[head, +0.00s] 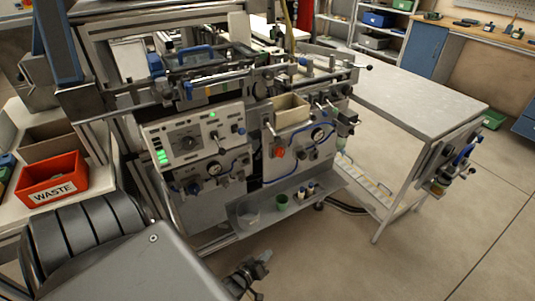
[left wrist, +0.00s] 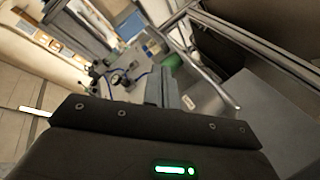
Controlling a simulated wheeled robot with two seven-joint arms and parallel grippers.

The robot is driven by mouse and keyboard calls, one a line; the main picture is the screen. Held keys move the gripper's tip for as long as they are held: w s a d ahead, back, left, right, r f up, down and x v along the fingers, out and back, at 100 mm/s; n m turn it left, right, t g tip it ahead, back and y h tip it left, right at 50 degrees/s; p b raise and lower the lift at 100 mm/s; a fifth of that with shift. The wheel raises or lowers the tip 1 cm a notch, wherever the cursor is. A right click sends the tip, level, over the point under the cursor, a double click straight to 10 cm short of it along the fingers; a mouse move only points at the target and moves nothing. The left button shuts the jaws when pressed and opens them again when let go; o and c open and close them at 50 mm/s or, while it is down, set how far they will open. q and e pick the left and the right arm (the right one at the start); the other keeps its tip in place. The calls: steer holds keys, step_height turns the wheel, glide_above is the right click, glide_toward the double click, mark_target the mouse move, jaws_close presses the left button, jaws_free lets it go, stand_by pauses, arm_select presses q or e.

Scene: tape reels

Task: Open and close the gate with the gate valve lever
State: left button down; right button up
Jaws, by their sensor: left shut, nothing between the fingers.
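The machine (head: 240,130) stands in the middle of the head view, with several small levers and knobs on its front panels. I cannot tell which one is the gate valve lever, and no gate stands out clearly. A fixture with a blue handle (head: 463,155) sits on the end of the side table. My left gripper (head: 262,262) is low in front of the machine, over the floor and apart from the panels. Its fingers (left wrist: 168,90) are shut and empty in the left wrist view, where a gauge (left wrist: 118,78) shows beyond them. My right gripper is not seen.
A red WASTE bin (head: 50,180) stands at the left. A low shelf (head: 295,210) with small cups juts out from the machine's front. The grey side table (head: 420,100) extends right. The floor (head: 330,265) at the front right is clear.

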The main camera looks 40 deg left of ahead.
mark_target(273, 133)
arm_select(q)
steer(key=a+r+n+t+y+b, duration=0.1)
steer(key=a+r+n+t, duration=0.1)
steer(key=r, duration=0.8)
steer(key=s+a+r+n+t+y+b, duration=0.1)
steer(key=a+r+n+t, duration=0.2)
steer(key=r+t, duration=0.3)
steer(key=a+r+n+t+y+b, duration=0.1)
steer(key=a+r+n+t, duration=0.1)
steer(key=r, duration=1.4)
steer(key=n+t, duration=0.1)
steer(key=t, duration=0.1)
steer(key=shift+s+a+n+t+y+b, duration=0.2)
steer(key=shift+a+n+t+y+b, duration=0.1)
steer(key=shift+y+b, duration=0.1)
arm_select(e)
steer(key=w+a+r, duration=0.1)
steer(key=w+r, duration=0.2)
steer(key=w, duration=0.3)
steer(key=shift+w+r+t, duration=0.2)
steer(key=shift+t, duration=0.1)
arm_select(q)
steer(key=shift+w+r, duration=0.1)
steer(key=shift+r, duration=0.05)
